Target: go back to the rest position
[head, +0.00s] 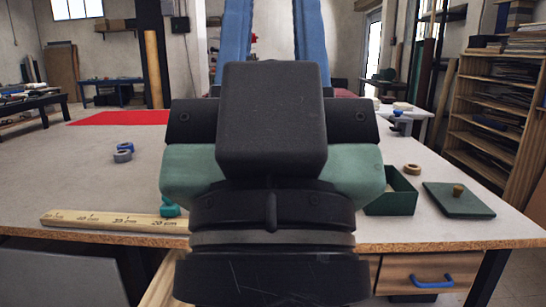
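My arm (270,190) fills the middle of the head view, with its dark and green links standing in front of the worktable. My gripper is not in view, so whether it is open or shut does not show. The worktable (60,170) has a pale top with a chipboard front edge, and its middle is hidden behind my arm. A green box (403,196) stands to the right of my arm, partly hidden by it. A flat green lid (458,204) with a wooden knob lies apart from the box, farther right.
A wooden ruler (100,221) lies along the front edge at left. Blue and grey rolls (122,154) sit behind it. A red cloth (122,118) lies at the back left. A blue drawer handle (432,281) is below the tabletop at right. The left tabletop is largely clear.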

